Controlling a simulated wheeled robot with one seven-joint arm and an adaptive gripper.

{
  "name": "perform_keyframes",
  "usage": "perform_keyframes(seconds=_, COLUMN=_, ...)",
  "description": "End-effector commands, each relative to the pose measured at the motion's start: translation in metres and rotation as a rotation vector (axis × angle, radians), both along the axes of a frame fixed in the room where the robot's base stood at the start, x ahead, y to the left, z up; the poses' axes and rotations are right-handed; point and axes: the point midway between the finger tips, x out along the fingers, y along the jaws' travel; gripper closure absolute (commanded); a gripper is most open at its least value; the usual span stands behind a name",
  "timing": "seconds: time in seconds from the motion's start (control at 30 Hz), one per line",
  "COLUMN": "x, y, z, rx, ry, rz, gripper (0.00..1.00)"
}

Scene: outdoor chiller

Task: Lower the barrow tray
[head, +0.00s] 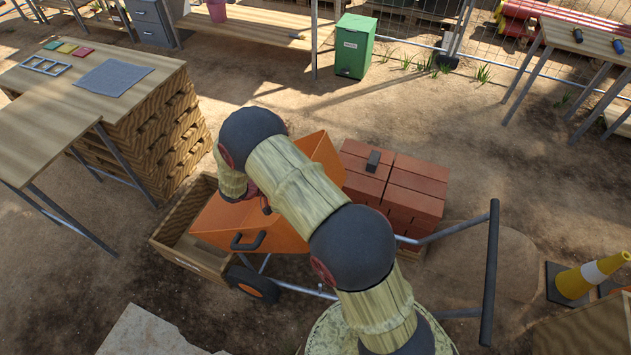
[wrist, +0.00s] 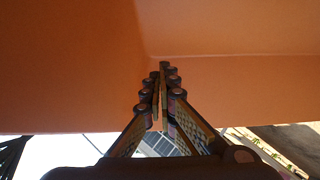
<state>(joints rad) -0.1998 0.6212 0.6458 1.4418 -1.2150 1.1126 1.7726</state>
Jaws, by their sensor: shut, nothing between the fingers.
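The orange barrow tray (head: 225,222) is in the middle of the head view. It looks tilted, with its right part raised and its left lip over a wooden box. A dark grip (head: 247,242) is on its near side. The barrow's frame runs right to a dark push bar (head: 490,270); a wheel (head: 252,285) shows below the tray. My arm crosses in front of the tray and hides part of it. In the wrist view my gripper (wrist: 161,75) is shut and empty, pointing at the orange tray surface (wrist: 70,70); I cannot tell whether it touches.
The open wooden box (head: 190,262) stands under the tray's left lip. Red bricks (head: 410,185) are stacked close behind the barrow. A table (head: 85,85) stands at left, a green bin (head: 355,47) at the back, and a yellow cone (head: 585,278) at right. Bare ground lies between.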

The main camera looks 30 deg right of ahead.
Motion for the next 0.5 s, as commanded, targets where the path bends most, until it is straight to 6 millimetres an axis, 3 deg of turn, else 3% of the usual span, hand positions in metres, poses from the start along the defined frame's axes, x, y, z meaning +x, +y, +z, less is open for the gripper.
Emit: perform_keyframes(seconds=0.5, x=0.000, y=-0.079, z=-0.055, rx=0.001, ry=0.005, rz=-0.003, gripper=1.00)
